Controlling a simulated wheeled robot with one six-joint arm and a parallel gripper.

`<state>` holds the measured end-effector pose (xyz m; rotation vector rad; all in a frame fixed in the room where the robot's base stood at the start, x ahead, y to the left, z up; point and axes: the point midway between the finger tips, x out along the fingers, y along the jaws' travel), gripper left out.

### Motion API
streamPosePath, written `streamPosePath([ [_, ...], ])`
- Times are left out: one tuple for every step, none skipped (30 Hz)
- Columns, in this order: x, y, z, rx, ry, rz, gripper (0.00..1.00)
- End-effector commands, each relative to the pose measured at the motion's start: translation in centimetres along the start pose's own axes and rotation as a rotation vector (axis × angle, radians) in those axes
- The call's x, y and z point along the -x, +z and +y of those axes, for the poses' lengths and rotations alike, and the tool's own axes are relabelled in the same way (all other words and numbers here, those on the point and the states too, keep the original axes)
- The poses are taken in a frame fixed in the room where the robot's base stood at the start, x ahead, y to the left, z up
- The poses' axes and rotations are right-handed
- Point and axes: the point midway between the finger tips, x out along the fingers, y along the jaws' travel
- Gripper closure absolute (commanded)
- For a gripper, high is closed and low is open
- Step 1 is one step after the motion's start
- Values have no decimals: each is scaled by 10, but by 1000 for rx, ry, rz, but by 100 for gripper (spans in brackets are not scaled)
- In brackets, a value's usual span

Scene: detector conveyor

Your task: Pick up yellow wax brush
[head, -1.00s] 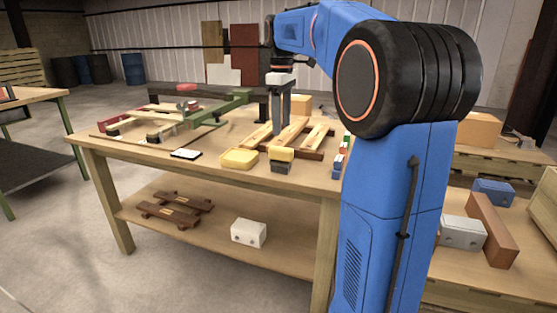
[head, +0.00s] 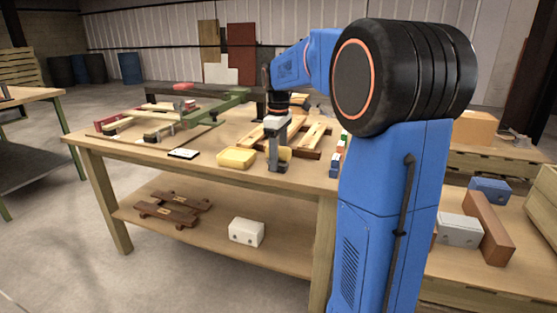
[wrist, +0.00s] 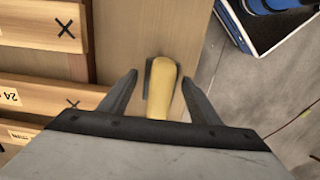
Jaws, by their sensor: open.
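The yellow wax brush (head: 288,152) is near the front edge of the workbench, mostly hidden behind my gripper (head: 277,166) in the head view. In the wrist view the brush (wrist: 161,85) shows as a rounded yellow body with a dark grey part along its left side. My gripper (wrist: 160,77) is open, with one finger on each side of the brush. Gaps show between the fingers and the brush, and its near end is hidden by the gripper body. I cannot tell the exact height of the fingertips over the bench.
A yellow tray (head: 237,158) lies just left of my gripper. A wooden frame of slats (head: 314,136) lies behind, and its marked planks (wrist: 38,27) fill the wrist view's left. A white-and-black flat item (head: 183,154) lies farther left. Small coloured blocks (head: 337,160) stand to the right.

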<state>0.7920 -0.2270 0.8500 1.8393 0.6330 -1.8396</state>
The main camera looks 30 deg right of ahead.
Motion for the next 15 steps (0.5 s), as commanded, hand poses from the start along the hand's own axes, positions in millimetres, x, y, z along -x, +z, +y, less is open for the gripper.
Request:
streamPosePath([
  [-5, 0, 0, 0, -1, -1, 43],
  [-6, 0, 0, 0, -1, -1, 43],
  [-8, 0, 0, 0, 0, 0, 43],
  [-9, 0, 0, 0, 1, 0, 43],
  [-9, 0, 0, 0, 1, 0, 43],
  [-9, 0, 0, 0, 1, 1, 43],
  [-9, 0, 0, 0, 1, 1, 43],
  [-9, 0, 0, 0, 1, 1, 43],
  [-9, 0, 0, 0, 1, 1, 43],
  [-9, 0, 0, 0, 1, 1, 43],
  [-9, 0, 0, 0, 1, 0, 45],
  [-9, 0, 0, 0, 1, 0, 55],
  [-9, 0, 0, 0, 1, 0, 62],
  [-9, 0, 0, 0, 1, 0, 69],
  [-9, 0, 0, 0, 1, 0, 79],
])
